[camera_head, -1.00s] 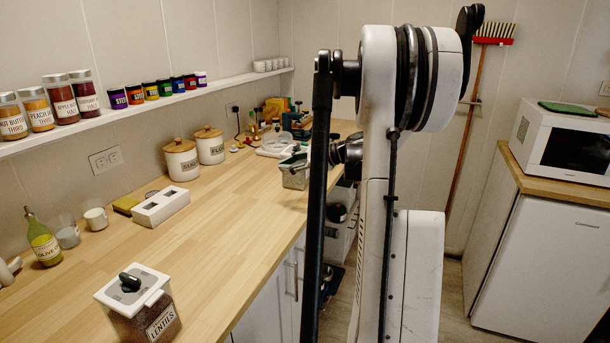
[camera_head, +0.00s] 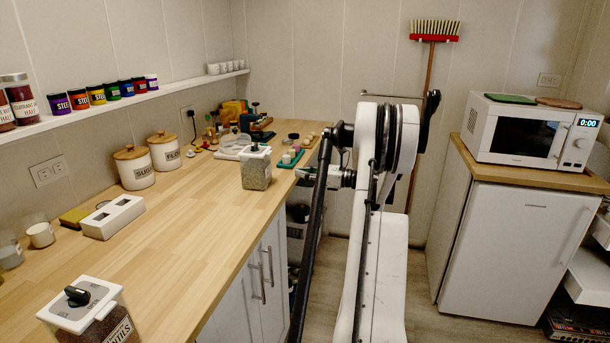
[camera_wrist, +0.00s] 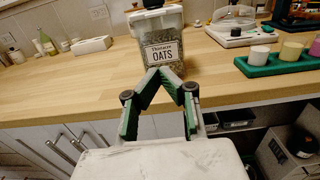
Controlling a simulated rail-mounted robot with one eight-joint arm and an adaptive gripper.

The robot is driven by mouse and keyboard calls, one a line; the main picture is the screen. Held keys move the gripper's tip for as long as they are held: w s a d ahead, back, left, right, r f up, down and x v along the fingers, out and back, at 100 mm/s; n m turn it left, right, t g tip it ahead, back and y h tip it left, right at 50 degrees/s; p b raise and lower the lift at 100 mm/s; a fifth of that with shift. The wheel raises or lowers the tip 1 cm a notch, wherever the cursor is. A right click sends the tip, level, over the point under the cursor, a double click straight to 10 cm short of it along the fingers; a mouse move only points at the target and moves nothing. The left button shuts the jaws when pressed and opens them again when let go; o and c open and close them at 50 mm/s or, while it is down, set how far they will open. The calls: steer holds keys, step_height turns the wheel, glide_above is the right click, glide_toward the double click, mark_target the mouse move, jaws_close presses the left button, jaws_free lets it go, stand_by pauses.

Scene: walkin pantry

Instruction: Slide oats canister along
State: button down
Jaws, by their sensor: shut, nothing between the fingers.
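The oats canister (camera_head: 256,170) is a clear, upright box with a white lid, standing near the front edge of the wooden counter (camera_head: 170,235). My gripper (camera_wrist: 162,72) points at the canister from the counter's front side. Its green-padded fingers meet at the tips with nothing between them. The tips overlap the canister's lower part in the picture; I cannot tell whether they touch it. In the head view, my gripper (camera_head: 303,173) is small and partly hidden by my arm.
A green tray with pale pots (camera_head: 291,158) and a white scale (camera_head: 232,151) stand beyond the canister. Sugar (camera_head: 134,168) and flour (camera_head: 164,151) canisters stand by the wall. A lentils canister (camera_head: 88,312) is at the near end. The counter's middle is mostly clear.

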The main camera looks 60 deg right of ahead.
mark_target(268, 169)
steer(key=x, duration=1)
steer(key=shift+b, duration=0.3)
steer(key=shift+d, duration=0.1)
